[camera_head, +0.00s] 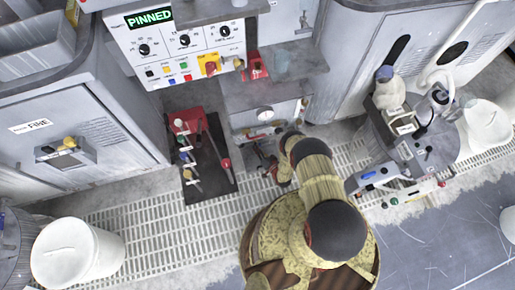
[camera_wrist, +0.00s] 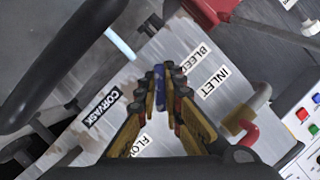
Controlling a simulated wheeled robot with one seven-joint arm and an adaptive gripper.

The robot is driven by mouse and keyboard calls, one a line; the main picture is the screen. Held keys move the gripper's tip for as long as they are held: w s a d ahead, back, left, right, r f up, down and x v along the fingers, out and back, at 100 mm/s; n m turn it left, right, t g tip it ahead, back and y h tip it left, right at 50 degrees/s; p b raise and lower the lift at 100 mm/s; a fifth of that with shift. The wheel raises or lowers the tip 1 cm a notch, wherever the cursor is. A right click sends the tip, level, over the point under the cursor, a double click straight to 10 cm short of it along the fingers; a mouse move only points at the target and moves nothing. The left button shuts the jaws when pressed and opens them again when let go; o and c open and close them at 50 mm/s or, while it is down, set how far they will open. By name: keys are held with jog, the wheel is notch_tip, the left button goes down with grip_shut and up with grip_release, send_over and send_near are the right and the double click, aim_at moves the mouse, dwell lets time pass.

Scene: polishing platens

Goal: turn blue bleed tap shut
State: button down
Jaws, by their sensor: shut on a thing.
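The blue bleed tap (camera_wrist: 160,76) shows in the wrist view as a small blue handle between my fingertips, beside the BLEED label (camera_wrist: 193,64) on a grey metal panel (camera_wrist: 110,118). My gripper (camera_wrist: 161,80) is shut on it, with a yellow-black finger on each side. The fingers hide much of the tap, so I cannot tell its exact angle. In the head view my gripper (camera_head: 271,167) reaches low to the panel under the middle bench; the tap is not clear there.
A red handle (camera_wrist: 246,136) and brass-coloured fitting sit near the INLET label in the wrist view. A thick black bar (camera_wrist: 60,60) crosses its left side. In the head view a dark mat (camera_head: 212,187) with a red rack lies left of my arm; a cluttered cart (camera_head: 375,135) stands right.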

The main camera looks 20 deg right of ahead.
jog(key=m+t+y, duration=0.1)
jog(key=m, duration=0.2)
jog(key=shift+m+y, duration=0.3)
jog(key=shift+y, duration=0.1)
jog(key=shift+m, duration=0.3)
dwell(0.3)
jog(key=c, duration=1.9)
grip_release()
jog(key=shift+s, duration=0.1)
jog(key=v, duration=0.7)
jog(key=shift+s, duration=0.1)
jog(key=shift+o, duration=0.3)
